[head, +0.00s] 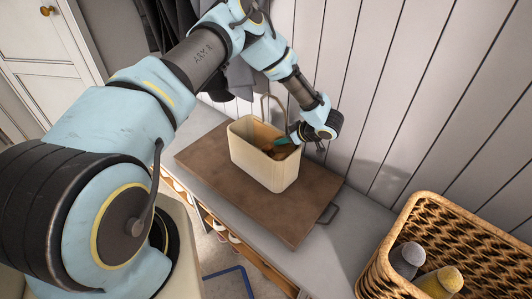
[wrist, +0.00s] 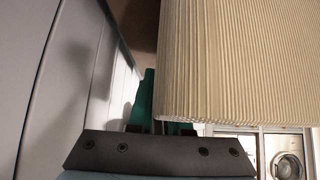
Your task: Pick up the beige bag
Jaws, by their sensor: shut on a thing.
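The beige bag (head: 262,165) is an upright, open-topped box shape with a thin raised handle and brown contents. In the head view it stands over a brown board on the bench, and I see no clear gap below it. My gripper (head: 290,139) reaches its right rear rim from the right, with a teal finger showing at the opening. In the wrist view the bag's ribbed wall (wrist: 235,65) fills the right side, against the teal fingers (wrist: 150,105). My gripper is shut on the bag's rim; the exact contact is partly hidden.
The brown board (head: 290,215) has a dark handle at its right end and lies on the grey bench (head: 345,240). A wicker basket (head: 470,220) with grey and yellow items stands at right. A panelled wall (head: 420,90) is close behind; dark coats hang at back left.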

